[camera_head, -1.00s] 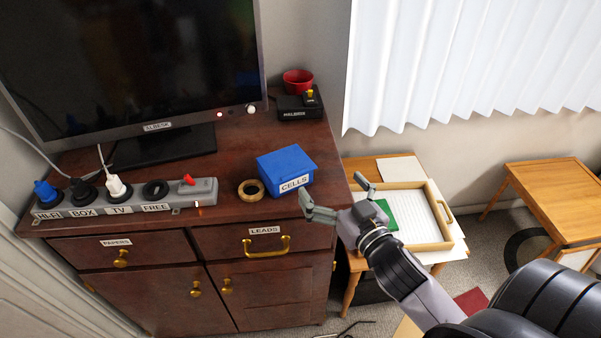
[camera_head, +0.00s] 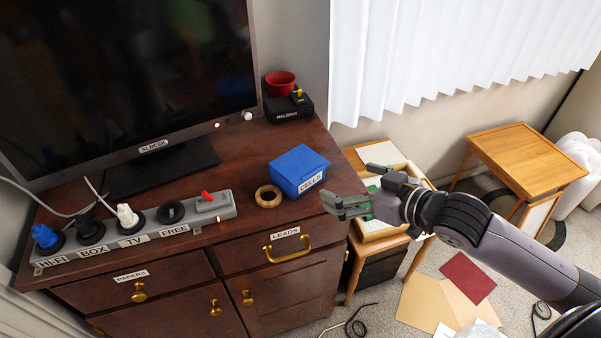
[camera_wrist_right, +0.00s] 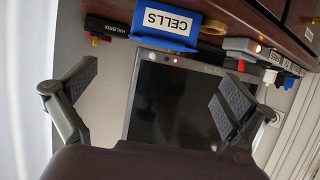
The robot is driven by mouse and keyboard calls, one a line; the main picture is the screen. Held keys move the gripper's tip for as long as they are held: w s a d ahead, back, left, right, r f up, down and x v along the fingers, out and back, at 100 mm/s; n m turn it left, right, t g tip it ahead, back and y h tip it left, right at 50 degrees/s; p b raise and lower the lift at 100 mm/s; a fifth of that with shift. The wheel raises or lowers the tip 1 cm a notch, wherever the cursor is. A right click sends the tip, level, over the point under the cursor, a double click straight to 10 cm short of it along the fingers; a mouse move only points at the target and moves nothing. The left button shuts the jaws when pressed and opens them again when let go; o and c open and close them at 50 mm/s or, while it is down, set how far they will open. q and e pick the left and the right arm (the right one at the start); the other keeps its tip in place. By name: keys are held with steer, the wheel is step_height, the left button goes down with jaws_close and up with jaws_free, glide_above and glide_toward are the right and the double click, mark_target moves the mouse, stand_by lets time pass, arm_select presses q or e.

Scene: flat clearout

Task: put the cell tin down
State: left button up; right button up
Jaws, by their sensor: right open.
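The cell tin (camera_head: 298,171) is a blue lidded box with a white CELLS label. It stands upright on the dark wooden cabinet top (camera_head: 236,150), near its right edge. My right gripper (camera_head: 352,186) is open and empty, to the right of the tin and apart from it, around the cabinet's right edge. In the right wrist view the tin (camera_wrist_right: 165,24) shows upside down at the top, beyond the open fingers (camera_wrist_right: 150,95). My left gripper is in neither current view.
A tape ring (camera_head: 268,196) lies left of the tin. A power strip (camera_head: 140,228) with plugs runs along the front edge. A side table with a tray (camera_head: 400,158) is on the right.

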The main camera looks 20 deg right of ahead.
mark_target(304, 166)
steer(key=p+x, duration=0.2)
steer(key=x, duration=0.7)
steer(key=shift+w+a+f, duration=0.1)
steer(key=shift+w+a, duration=0.15)
steer(key=shift+w+a+p, duration=0.3)
steer(key=shift+w+p, duration=0.2)
steer(key=p+x, duration=0.1)
steer(key=x, duration=0.2)
steer(key=shift+w+a, duration=0.1)
steer(key=shift+w, duration=0.05)
steer(key=shift+w+a+f, duration=0.15)
steer(key=shift+w+f, duration=0.15)
steer(key=shift+w, duration=0.05)
arm_select(q)
steer(key=r, duration=0.3)
steer(key=w+a+r, duration=0.1)
steer(key=shift+r, duration=0.25)
arm_select(e)
steer(key=shift+s, duration=0.1)
steer(key=shift+c, duration=0.6)
steer(key=c, duration=1.2)
arm_select(q)
steer(key=shift+a, duration=0.2)
arm_select(e)
steer(key=shift+r, duration=0.15)
steer(key=shift+c, duration=1.1)
